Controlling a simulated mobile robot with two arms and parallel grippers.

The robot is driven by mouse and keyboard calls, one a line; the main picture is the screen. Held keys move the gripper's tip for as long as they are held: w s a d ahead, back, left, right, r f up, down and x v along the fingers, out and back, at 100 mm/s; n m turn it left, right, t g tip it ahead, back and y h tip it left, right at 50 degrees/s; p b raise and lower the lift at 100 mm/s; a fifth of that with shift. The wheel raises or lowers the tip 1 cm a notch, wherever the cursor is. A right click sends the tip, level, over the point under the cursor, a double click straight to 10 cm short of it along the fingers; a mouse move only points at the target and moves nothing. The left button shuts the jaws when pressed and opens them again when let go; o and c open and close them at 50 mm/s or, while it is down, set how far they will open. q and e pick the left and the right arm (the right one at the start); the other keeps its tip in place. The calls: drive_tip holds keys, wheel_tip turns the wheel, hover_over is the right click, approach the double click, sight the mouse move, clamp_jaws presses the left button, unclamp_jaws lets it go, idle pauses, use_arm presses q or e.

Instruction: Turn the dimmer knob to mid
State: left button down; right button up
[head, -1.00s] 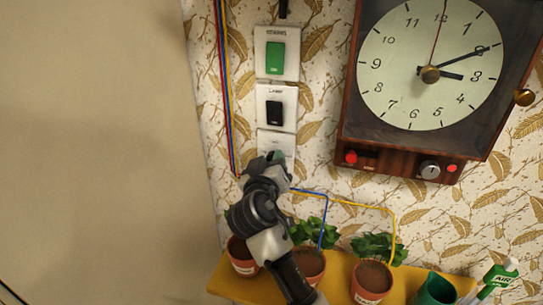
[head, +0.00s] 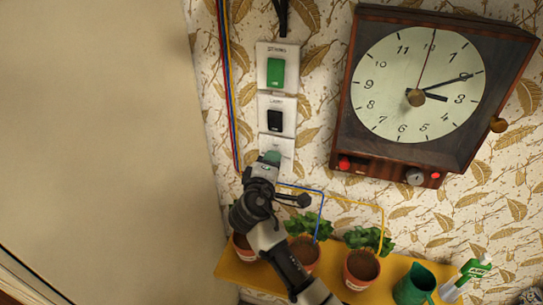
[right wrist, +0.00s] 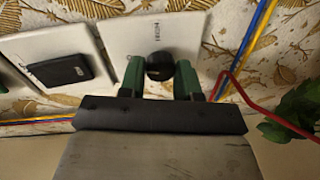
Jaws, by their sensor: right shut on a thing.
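The dimmer knob (right wrist: 160,66) is small, round and black on a white wall plate (right wrist: 150,32) in the right wrist view. My right gripper (right wrist: 161,74) has one green finger on each side of the knob and is shut on it. In the head view the lowest white plate (head: 277,146) shows above my right gripper (head: 270,158), which hides the knob there. I cannot read the knob's setting. My left gripper is not in view.
Above are a black switch (head: 275,119) and a green switch (head: 276,73). A wall clock (head: 418,85) hangs to the right. Below, potted plants (head: 361,269) and a green can (head: 415,285) stand on a yellow shelf (head: 232,270). Coloured wires (right wrist: 258,45) run near the gripper.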

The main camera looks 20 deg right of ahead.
drive_tip(key=shift+r+n+h+p, duration=0.1)
drive_tip(key=shift+n+h+p, duration=0.2)
drive_tip(key=shift+n+p, duration=0.95)
drive_tip(key=shift+n, duration=0.35)
drive_tip(key=o, duration=0.9)
drive_tip(key=shift+o, duration=0.2)
drive_tip(key=p+v, duration=0.1)
drive_tip(key=v, duration=0.9)
drive_tip(key=shift+s+a+p, duration=0.25)
drive_tip(key=shift+a+p, duration=0.05)
drive_tip(key=shift+p, duration=0.05)
drive_tip(key=shift+r, duration=0.1)
